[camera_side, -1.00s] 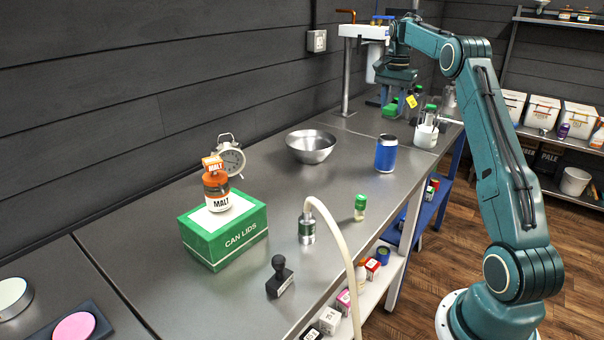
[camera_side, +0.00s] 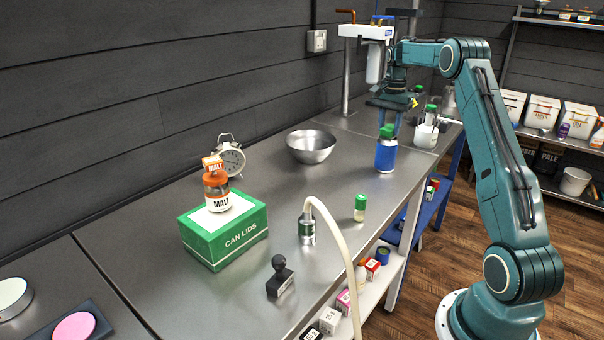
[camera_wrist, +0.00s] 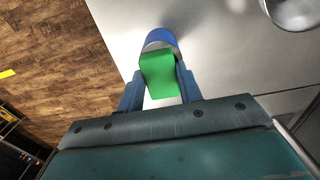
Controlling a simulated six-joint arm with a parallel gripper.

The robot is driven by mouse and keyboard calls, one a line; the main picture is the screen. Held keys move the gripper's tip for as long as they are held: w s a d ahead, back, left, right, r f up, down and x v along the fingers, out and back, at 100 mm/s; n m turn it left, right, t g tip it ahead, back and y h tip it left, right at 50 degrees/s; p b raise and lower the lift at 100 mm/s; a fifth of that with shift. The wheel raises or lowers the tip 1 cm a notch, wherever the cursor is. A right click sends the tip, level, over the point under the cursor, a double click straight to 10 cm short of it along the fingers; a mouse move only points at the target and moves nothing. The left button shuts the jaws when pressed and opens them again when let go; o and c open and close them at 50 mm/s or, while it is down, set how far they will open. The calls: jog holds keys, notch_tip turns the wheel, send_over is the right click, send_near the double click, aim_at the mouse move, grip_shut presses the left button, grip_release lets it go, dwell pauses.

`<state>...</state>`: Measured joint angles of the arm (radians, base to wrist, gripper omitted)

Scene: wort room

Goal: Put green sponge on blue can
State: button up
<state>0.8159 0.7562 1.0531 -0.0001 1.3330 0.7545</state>
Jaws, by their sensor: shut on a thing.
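The green sponge (camera_side: 387,130) is between the fingers of my gripper (camera_side: 389,122), which is shut on it. In the side view the sponge is at the top of the blue can (camera_side: 386,156), which stands upright on the steel counter; I cannot tell whether they touch. In the wrist view the sponge (camera_wrist: 158,74) is between the two blue fingers of my gripper (camera_wrist: 159,84). It covers part of the blue can (camera_wrist: 160,37), whose far rim shows beyond it.
A metal bowl (camera_side: 311,146) stands left of the can. A white container (camera_side: 426,134) with green-topped items is to its right. A green-capped jar (camera_side: 360,207) stands nearer the counter's front edge. The counter around the can is mostly clear.

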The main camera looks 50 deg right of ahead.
aim_at(389, 127)
jog(key=shift+f, duration=0.15)
jog(key=o, duration=1)
jog(key=shift+c, duration=0.2)
notch_tip(389, 127, up, 12)
dwell(0.4)
jog(key=shift+r, duration=0.2)
dwell(0.4)
